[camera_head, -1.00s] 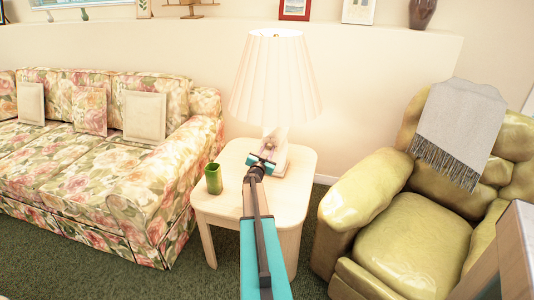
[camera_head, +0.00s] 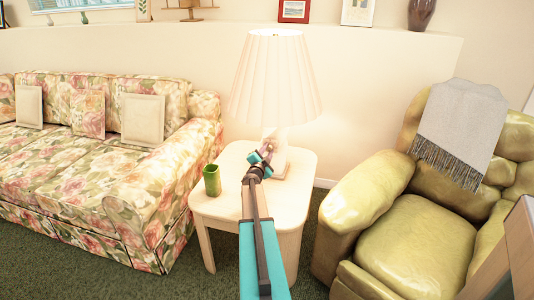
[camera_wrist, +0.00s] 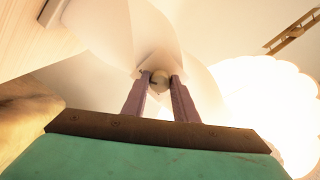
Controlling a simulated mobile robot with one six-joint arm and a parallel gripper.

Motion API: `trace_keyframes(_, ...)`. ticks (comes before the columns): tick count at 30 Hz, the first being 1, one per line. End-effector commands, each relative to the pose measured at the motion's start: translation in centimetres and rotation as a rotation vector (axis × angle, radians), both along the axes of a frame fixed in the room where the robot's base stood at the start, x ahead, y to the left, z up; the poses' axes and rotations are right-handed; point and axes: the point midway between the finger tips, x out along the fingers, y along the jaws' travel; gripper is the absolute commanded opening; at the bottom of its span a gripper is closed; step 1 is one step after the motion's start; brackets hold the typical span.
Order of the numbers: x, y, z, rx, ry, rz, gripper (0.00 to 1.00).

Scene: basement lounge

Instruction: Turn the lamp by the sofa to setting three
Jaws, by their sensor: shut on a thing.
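The lamp (camera_head: 275,80) has a pleated cream shade and a pale, twisted base (camera_head: 282,166). It stands lit on a small light-wood table between the sofa (camera_head: 165,190) and an armchair. In the wrist view a small round knob (camera_wrist: 160,80) sits on the lamp's base, between my two fingertips. My gripper (camera_head: 267,148) reaches over the table to the front of the base and is shut on the knob. The glowing shade (camera_wrist: 265,110) is at the right of the wrist view. The knob's setting cannot be read.
A green cup (camera_head: 212,180) stands on the table (camera_head: 231,207), left of my arm. A green armchair (camera_head: 400,235) with a grey throw (camera_head: 460,130) is close on the right. A wooden piece of furniture (camera_head: 510,255) is at the lower right edge.

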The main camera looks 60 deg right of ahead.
Motion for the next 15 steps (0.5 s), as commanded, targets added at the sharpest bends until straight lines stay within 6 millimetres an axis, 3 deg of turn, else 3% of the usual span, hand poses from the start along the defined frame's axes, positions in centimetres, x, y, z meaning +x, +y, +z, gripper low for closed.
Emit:
trace_keyframes(8, -0.07, -0.15, -0.05, 0.002, -0.003, -0.002, 0.04)
trace_keyframes(9, -0.05, -0.14, -0.05, 0.002, -0.003, -0.002, 0.33)
trace_keyframes(11, -0.03, -0.11, -0.04, 0.001, -0.002, -0.001, 0.43)
trace_keyframes(15, 0.04, -0.04, -0.02, 0.000, -0.001, 0.000, 0.45)
